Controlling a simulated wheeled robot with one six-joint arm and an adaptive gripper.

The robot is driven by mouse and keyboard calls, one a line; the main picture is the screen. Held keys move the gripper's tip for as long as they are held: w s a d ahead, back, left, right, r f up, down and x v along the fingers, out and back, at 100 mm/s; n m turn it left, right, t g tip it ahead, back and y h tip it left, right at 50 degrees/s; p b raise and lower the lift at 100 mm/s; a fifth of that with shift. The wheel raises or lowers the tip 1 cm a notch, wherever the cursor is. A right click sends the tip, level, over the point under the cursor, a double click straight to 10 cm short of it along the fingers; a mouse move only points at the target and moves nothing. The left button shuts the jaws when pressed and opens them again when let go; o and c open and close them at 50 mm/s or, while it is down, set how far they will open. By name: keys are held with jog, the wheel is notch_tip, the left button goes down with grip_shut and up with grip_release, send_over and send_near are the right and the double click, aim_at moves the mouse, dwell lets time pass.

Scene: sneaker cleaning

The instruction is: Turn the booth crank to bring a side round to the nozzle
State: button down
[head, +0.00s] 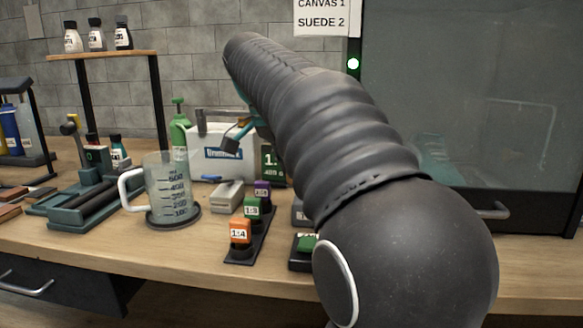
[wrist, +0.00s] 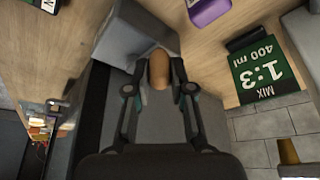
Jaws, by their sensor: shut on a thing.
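The booth (head: 470,80) stands at the right in the head view, with a dark glass front and a lit green lamp at its left edge. A faint teal shape shows behind the glass, too dim to make out. In the wrist view, a rounded wooden knob (wrist: 159,68), which looks like the crank's handle, sits between my gripper's fingers (wrist: 159,88). The fingers are closed on it from both sides. The rest of the crank cannot be made out. In the head view my own arm hides most of the gripper and the crank.
A white tub (head: 215,165) and a green mix card (wrist: 263,70) are behind. A shelf (head: 110,56) with small bottles stands at the back left.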

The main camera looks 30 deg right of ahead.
jog(key=c, duration=1)
grip_release()
jog(key=v, duration=0.7)
jog(key=shift+r, duration=0.2)
